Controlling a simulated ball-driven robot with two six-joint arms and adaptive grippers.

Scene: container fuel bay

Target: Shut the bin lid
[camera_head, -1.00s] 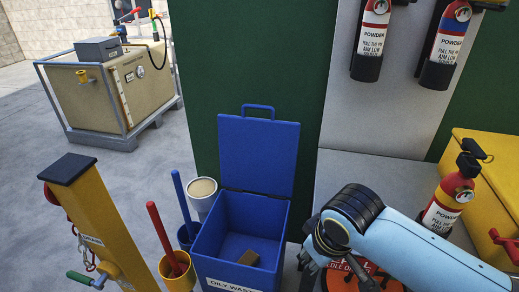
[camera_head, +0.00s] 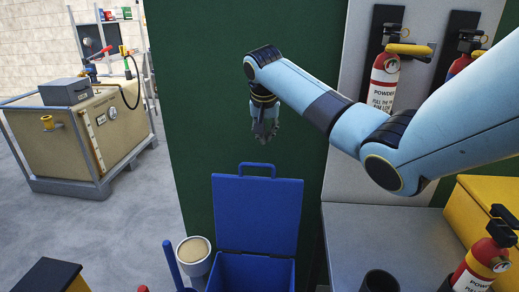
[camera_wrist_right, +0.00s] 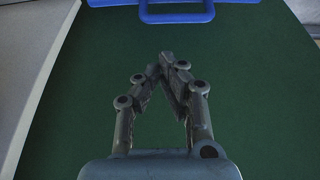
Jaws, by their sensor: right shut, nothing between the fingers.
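The blue bin (camera_head: 252,272) stands at the bottom middle of the head view, cut off by the lower edge. Its blue lid (camera_head: 258,212) stands raised and open at the back, with a loop handle (camera_head: 257,169) on its top edge. My right gripper (camera_head: 264,138) points down, shut and empty, above the handle and apart from it in the picture. In the right wrist view its fingertips (camera_wrist_right: 167,62) meet in front of the green wall, and the handle (camera_wrist_right: 177,14) shows at the top. My left gripper is not in view.
A green wall (camera_head: 210,110) rises behind the bin. A pot of sand (camera_head: 194,255) and a blue shaft (camera_head: 172,265) stand left of it. A grey bench (camera_head: 400,235) with a dark cup (camera_head: 379,282) and a fire extinguisher (camera_head: 483,262) is at right.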

